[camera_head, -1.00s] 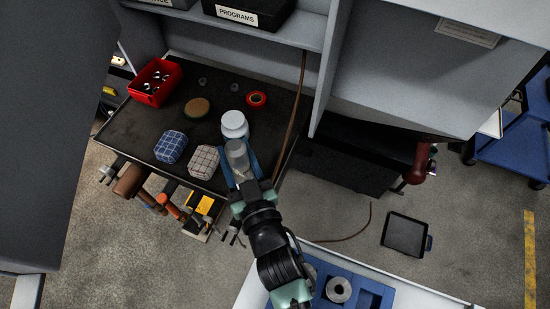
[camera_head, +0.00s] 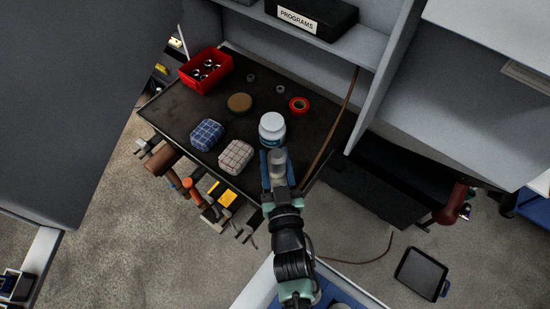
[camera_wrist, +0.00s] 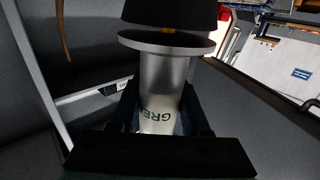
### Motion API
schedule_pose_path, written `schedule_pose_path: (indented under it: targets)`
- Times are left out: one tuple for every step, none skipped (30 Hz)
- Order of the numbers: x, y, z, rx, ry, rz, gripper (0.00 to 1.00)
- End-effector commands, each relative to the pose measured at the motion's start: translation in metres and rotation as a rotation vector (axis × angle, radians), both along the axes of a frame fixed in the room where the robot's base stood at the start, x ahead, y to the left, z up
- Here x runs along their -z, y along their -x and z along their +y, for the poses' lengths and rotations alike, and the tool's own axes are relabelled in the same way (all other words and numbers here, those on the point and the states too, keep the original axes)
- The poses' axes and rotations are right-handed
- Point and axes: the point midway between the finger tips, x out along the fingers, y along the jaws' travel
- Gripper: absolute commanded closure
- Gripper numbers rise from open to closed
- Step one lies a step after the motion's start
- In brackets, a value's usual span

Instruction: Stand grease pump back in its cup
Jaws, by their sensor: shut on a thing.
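The grease pump (camera_wrist: 165,85) is a silver metal cylinder with a wide flange and dark letters, of which "GRE" can be read in the wrist view. My gripper (camera_head: 277,163) is shut on it, with one finger on each side. In the head view the pump (camera_head: 278,158) shows as a small grey cylinder between the blue-grey fingers, in front of the white jar by the bench's front edge. Whether it touches anything below is hidden. I cannot make out its cup in either view.
The dark bench top (camera_head: 180,107) bears a white jar (camera_head: 272,128), two checked bundles (camera_head: 206,135), a brown disc (camera_head: 239,103), red tape (camera_head: 299,106) and a red bin (camera_head: 205,72). Tools (camera_head: 190,188) hang along its front edge. A grey panel (camera_head: 385,80) rises at right.

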Motion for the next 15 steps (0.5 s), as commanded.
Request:
schedule_pose_path:
  targets:
    - [0.0004,-0.0005,0.0005,0.000,-0.002,-0.005,1.00]
    - [0.0012,-0.0005,0.0005,0.000,-0.002,-0.006,1.00]
    - [0.0016,-0.0004,0.0005,-0.001,-0.002,-0.006,1.00]
    - [0.0016,-0.0004,0.0006,-0.001,-0.002,-0.006,1.00]
    - [0.0015,-0.0004,0.0005,-0.001,-0.002,-0.006,1.00]
    - [0.0014,-0.0004,0.0005,-0.001,-0.002,-0.006,1.00]
    - [0.0014,-0.0004,0.0005,-0.001,-0.002,-0.006,1.00]
    - [0.0013,-0.0004,0.0005,-0.001,-0.002,-0.006,1.00]
    - [0.0017,-0.0004,0.0005,-0.001,-0.002,-0.005,1.00]
    - [0.0026,-0.0004,0.0005,-0.001,-0.002,-0.005,1.00]
    - [0.0039,-0.0003,0.0004,-0.001,-0.002,-0.005,1.00]
    - [0.0056,-0.0004,0.0004,0.000,-0.002,-0.005,1.00]
    - [0.0066,-0.0004,0.0004,-0.001,-0.002,-0.005,1.00]
    - [0.0069,0.0000,0.0001,0.000,0.000,-0.002,0.50]
    - [0.0062,0.0000,0.0001,0.000,0.000,-0.002,0.43]
